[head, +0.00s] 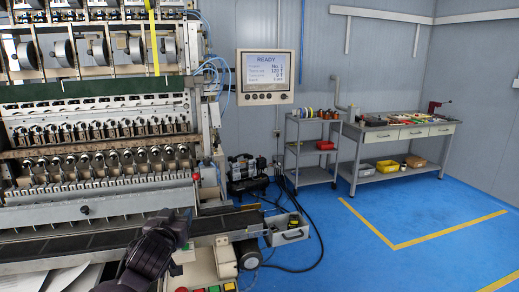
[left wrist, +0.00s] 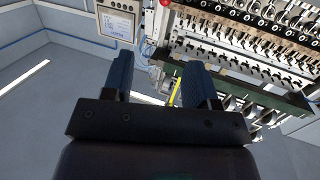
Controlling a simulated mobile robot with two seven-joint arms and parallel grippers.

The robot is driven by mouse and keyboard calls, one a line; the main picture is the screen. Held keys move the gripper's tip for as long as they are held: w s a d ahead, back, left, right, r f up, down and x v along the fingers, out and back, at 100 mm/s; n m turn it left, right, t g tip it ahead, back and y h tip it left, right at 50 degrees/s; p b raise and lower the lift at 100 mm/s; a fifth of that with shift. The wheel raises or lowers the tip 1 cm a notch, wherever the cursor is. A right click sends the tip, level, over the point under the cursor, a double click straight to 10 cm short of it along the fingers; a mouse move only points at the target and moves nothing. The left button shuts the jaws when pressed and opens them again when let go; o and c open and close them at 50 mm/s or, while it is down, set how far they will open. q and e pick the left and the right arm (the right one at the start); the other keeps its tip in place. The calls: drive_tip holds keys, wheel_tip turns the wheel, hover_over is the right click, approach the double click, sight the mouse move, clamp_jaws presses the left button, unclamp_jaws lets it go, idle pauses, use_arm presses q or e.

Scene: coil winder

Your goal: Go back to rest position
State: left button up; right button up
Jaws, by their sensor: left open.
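My left gripper (head: 168,232) is in the lower left of the head view, dark, in front of the winder's conveyor belt. In the left wrist view its two blue-grey fingers (left wrist: 158,82) stand apart with a clear gap and nothing between them. The coil winder (head: 100,130) fills the left of the head view, with rows of spindles. It also shows at the upper right of the left wrist view (left wrist: 250,45). My right gripper is in neither view.
A dark conveyor belt (head: 70,246) runs along the winder's front, with a button panel (head: 210,288) below it. A READY screen (head: 265,76) hangs on the right. A grey cart (head: 311,176) and a workbench (head: 436,129) stand at the back. The blue floor (head: 370,265) on the right is clear.

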use_arm(q)
drive_tip(key=s+a+f+g, duration=0.2)
drive_tip(key=s+a+f, duration=0.1)
drive_tip(key=s+f, duration=1.1)
drive_tip(key=s+a+f+g, duration=0.3)
drive_tip(key=s+f, duration=1.2)
drive_tip(key=s, duration=0.5)
drive_tip(key=shift+a+f+m, duration=0.2)
drive_tip(key=shift+m, duration=0.1)
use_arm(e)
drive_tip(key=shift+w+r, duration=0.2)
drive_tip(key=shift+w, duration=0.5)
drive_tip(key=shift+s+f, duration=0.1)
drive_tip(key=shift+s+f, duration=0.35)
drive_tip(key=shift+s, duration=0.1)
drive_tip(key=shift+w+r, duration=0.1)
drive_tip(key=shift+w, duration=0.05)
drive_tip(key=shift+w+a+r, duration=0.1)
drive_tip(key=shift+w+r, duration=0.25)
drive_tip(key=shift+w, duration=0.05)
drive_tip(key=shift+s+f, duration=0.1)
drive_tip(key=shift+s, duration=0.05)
